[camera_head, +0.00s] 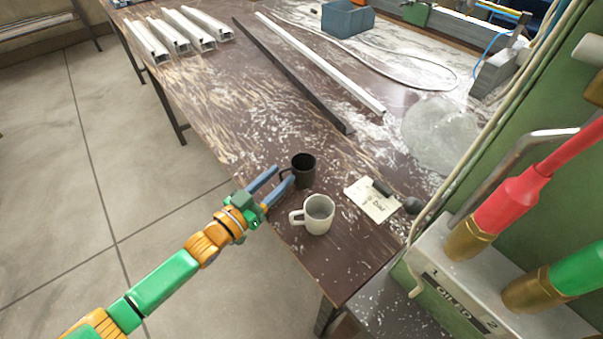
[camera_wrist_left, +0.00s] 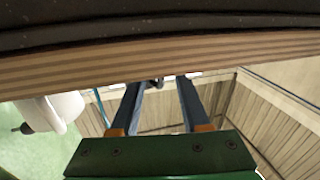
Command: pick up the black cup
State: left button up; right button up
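The black cup (camera_head: 304,171) stands upright near the left edge of the bench, its handle on the left side toward my gripper. My left gripper (camera_head: 284,174) reaches in from the left, its two blue fingers apart and empty, tips close beside the cup's handle. I cannot tell if they touch it. In the left wrist view the fingers (camera_wrist_left: 158,84) are also spread, with a small dark shape between their tips that may be part of the cup; most of the cup is hidden there. My right gripper is not in view.
A white mug (camera_head: 318,214) stands just nearer than the black cup. A note card (camera_head: 371,203) lies to the right. A long dark bar (camera_head: 290,70), a pale bar (camera_head: 325,66) and several white profiles (camera_head: 196,27) lie farther back. A green cabinet borders the right.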

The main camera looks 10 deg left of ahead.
pick_arm(q)
grip_shut()
dwell(1.3)
